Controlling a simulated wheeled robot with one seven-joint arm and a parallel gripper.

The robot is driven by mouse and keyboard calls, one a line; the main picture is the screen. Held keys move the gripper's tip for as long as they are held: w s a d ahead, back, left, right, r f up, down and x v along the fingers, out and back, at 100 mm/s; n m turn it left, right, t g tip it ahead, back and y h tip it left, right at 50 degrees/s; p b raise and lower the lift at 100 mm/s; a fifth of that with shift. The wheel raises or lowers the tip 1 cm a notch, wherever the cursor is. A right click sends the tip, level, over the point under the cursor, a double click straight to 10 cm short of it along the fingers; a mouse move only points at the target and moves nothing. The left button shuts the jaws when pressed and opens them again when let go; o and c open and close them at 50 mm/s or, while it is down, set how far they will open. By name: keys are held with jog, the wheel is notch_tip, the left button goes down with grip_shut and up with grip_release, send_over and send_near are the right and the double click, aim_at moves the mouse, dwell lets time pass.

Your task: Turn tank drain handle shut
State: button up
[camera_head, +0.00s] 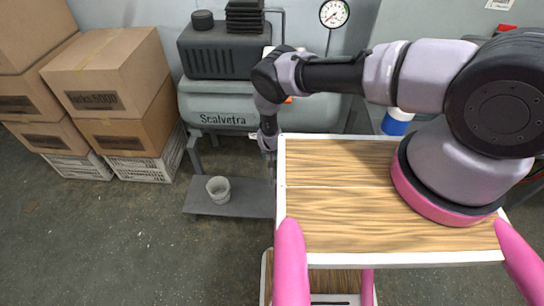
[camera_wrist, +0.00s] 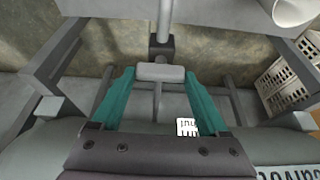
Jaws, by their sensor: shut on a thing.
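The green-grey tank (camera_head: 215,105) marked Scalvetra stands against the wall in the head view, under a dark compressor unit. In the wrist view its rounded side (camera_wrist: 275,145) lies along the bottom. The light grey drain handle (camera_wrist: 160,72) sits between the teal fingertips of my gripper (camera_wrist: 160,77), on a thin stem below the tank. My gripper is shut on this handle. A white printed tag (camera_wrist: 187,127) shows behind the right finger. In the head view the fingers are hidden behind my arm and the tray edge.
Cardboard boxes (camera_head: 110,75) on white crates (camera_head: 145,165) are at left. The front left floor is clear.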

jog(key=o, duration=1.2)
jog(key=shift+o, duration=0.2)
jog(key=v, duration=1)
jog(key=shift+r, duration=0.4)
jog(key=shift+s, duration=0.2)
